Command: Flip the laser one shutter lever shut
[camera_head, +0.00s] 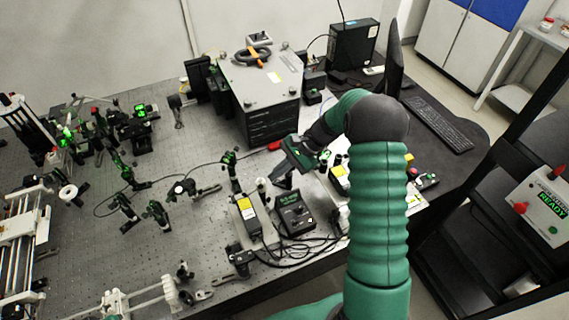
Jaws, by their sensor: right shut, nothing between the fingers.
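My right arm rises from the bottom right and bends over the bench. Its right gripper (281,181) points down at the bench behind the control boxes. The gripper is shut and its fingers look empty. A grey laser-like box with a yellow label (246,213) lies just left of and nearer than the gripper. A black control box with a green display (294,212) stands beside it, below the gripper. A small red part (274,146) shows just behind the gripper. I cannot make out which part is the laser one shutter lever, or its position. My left gripper is not in view.
Optics mounts (125,165) with green glows crowd the left of the perforated bench (200,230). A large grey-topped instrument (262,85) stands behind the gripper. Cables (290,250) loop near the front edge. More boxes, partly behind my arm, sit to the right.

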